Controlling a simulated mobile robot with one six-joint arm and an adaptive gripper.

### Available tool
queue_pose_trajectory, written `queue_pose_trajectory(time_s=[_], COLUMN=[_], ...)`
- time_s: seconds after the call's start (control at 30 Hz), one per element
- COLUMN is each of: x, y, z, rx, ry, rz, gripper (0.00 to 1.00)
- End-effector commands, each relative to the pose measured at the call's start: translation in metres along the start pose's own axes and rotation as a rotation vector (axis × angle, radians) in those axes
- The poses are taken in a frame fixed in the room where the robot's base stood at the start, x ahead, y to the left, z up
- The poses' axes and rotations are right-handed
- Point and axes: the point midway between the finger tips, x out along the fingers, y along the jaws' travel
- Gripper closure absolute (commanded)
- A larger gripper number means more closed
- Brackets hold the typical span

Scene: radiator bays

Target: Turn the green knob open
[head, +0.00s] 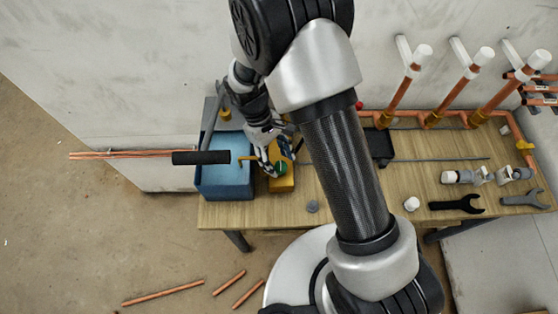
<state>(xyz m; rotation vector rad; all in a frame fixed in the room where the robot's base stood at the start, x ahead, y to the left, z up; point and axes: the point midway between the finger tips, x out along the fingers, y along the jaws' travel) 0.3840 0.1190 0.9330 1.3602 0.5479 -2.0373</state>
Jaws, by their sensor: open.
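The green knob (280,169) shows as a small green patch above a yellow block (284,184) on the wooden bench, left of my arm. My gripper (272,165) reaches down over it with its fingers apart. The fingertips are at or very close to the knob, and I cannot tell whether they touch it. Fingers and wrist hide part of the knob, so its turn angle is unclear.
A blue bin (224,181) stands just left of the yellow block. Copper pipes with white caps (423,52) rise at back right. Dark (457,204) and grey wrenches (525,199) lie right. Bench front is mostly clear.

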Motion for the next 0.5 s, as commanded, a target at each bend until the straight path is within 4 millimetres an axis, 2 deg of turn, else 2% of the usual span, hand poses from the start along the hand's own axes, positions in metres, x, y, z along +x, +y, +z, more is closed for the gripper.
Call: queue_pose_trajectory(time_s=[0.3,0.5], x=[-0.069,-0.096], y=[0.0,0.0], z=[-0.001,-0.001], rx=[-0.001,-0.001], ry=[0.006,0.002], rz=[0.002,0.001], gripper=[0.5,0.5])
